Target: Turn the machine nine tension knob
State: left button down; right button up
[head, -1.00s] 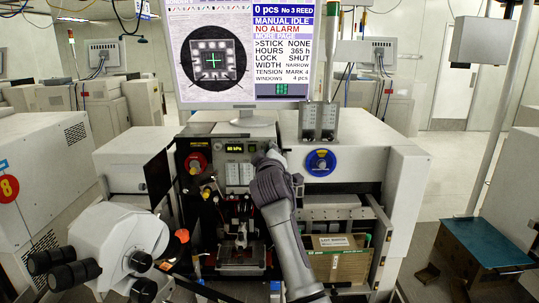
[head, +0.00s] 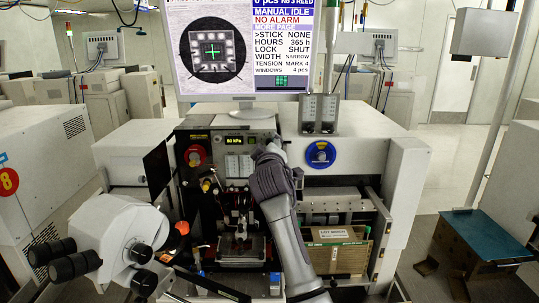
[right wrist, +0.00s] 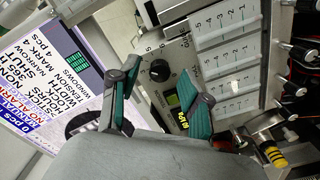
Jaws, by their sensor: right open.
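The small black knob (right wrist: 159,70) on the machine's pale panel, with numbers printed around it, shows in the right wrist view. My right gripper (right wrist: 160,72) is open, its two green-padded fingers pointing at the panel. In that view the knob lies between the fingertips; I cannot tell whether they touch it. In the head view my right gripper (head: 273,146) is at the upper right of the machine's front panel (head: 206,139) and hides the knob there. The monitor (head: 237,88) reads tension mark 4. My left gripper is not in view.
A green display (head: 235,140) reads 80 kPa beside the gripper. A red dial (head: 195,156) is left on the panel, a blue dial (head: 320,155) right. A white microscope (head: 118,235) stands front left. Slider panels (right wrist: 226,60) and toggles lie close to the right finger.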

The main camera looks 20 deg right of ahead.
jog(key=v, duration=1.1)
